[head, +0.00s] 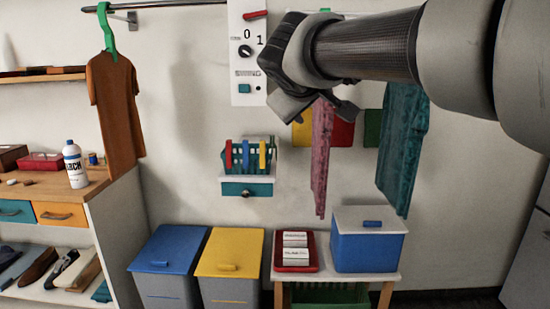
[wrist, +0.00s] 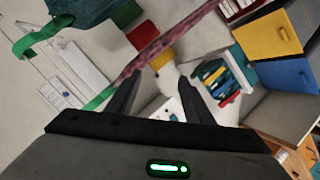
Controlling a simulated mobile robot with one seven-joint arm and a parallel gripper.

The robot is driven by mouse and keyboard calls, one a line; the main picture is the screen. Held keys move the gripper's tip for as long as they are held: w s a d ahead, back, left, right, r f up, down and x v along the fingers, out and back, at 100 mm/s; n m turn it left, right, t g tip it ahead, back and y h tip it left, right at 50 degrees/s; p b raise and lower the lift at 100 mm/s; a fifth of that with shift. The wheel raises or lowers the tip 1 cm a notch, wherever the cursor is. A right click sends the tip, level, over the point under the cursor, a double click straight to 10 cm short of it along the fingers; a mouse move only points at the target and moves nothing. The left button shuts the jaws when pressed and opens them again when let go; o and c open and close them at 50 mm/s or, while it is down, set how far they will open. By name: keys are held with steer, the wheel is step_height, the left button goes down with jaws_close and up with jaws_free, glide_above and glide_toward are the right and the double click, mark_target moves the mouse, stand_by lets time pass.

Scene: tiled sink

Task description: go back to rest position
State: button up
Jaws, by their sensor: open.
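My gripper (head: 312,108) is raised in front of the wall in the head view, at the end of my arm that reaches in from the upper right. In the wrist view its two dark fingers (wrist: 160,100) stand apart, and I see nothing held between them. A pink hanging cloth (head: 321,155) is close to the gripper in the head view. It also crosses the wrist view beyond the fingers (wrist: 165,42). I cannot tell whether the gripper touches it.
A control panel (head: 247,55) is on the wall left of the gripper. A brown shirt (head: 117,110) and a teal garment (head: 402,145) hang at either side. Below stand a blue bin (head: 168,250), a yellow bin (head: 231,252) and a blue box (head: 368,245). A white bottle (head: 76,168) stands on the left counter.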

steer(key=s+d+f+m+g, duration=0.45)
steer(key=s+d+f, duration=0.35)
steer(key=s+f, duration=0.55)
steer(key=s+a+f+m+g+y+p, duration=0.1)
steer(key=s+f+g, duration=0.1)
steer(key=s+f, duration=0.5)
steer(key=s+f+m+g+y, duration=0.15)
steer(key=s+f, duration=0.35)
steer(key=s, duration=0.5)
step_height(320, 180, up, 28)
steer(key=w+p, duration=0.1)
steer(key=p, duration=2.6)
steer(key=shift+f, duration=0.2)
steer(key=shift+a, duration=0.1)
